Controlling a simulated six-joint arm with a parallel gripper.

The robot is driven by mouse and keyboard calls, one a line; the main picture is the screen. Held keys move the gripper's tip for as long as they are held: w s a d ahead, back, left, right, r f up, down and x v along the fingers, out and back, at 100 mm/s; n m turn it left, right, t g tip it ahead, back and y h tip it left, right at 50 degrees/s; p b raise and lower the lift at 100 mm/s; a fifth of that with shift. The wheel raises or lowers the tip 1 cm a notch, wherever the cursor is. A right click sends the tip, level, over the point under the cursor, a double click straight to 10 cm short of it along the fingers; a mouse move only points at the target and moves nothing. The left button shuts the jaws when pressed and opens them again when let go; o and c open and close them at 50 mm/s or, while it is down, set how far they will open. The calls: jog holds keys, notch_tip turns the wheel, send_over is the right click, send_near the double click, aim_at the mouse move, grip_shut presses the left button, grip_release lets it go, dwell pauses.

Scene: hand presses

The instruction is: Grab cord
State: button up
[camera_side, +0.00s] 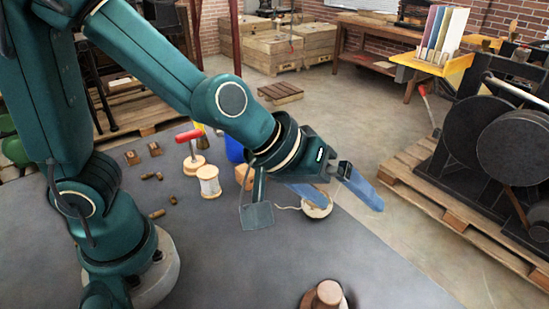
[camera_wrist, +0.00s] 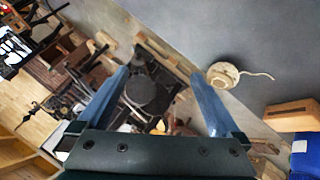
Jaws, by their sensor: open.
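A ball of pale cord (camera_side: 318,211) rests on the grey table, with a loose tail trailing to its left in the side view. It also shows in the wrist view as a cream ball (camera_wrist: 222,77), its tail running right across the table. My gripper (camera_side: 356,208) is open and empty, its two blue fingers spread apart. In the side view one finger overlaps the cord ball and partly hides it. In the wrist view the ball lies just outside the right finger, not between the fingers (camera_wrist: 160,72).
A white spool (camera_side: 209,183), a red-handled tool (camera_side: 188,136), a wooden block (camera_side: 245,178) and a blue object (camera_side: 234,149) stand left of the cord. A brown knobbed object (camera_side: 327,293) sits at the front. A black press (camera_side: 510,145) stands on a pallet at right.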

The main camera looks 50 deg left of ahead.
aim_at(313, 206)
jog(key=f+n+y, duration=0.1)
jog(key=f, duration=0.1)
jog(key=w+f+n+y, duration=0.1)
jog(key=f, duration=0.1)
jog(key=w+a+f+n+y, duration=0.1)
jog(key=f, duration=0.2)
jog(key=shift+f+t+y, duration=0.1)
jog(key=shift+t+y, duration=0.3)
jog(key=a+f+y, duration=0.1)
jog(key=a+f+t+y, duration=0.1)
jog(key=a+y, duration=0.1)
jog(key=a+f+n+y, duration=0.1)
jog(key=a+y, duration=0.1)
jog(key=shift+s+t, duration=0.4)
jog(key=shift+s+a+r+y, duration=0.1)
jog(key=shift+a+y, duration=0.3)
jog(key=shift+a, duration=0.05)
jog(key=shift+x, duration=2.55)
jog(key=shift+r, duration=0.1)
jog(key=c, duration=1.4)
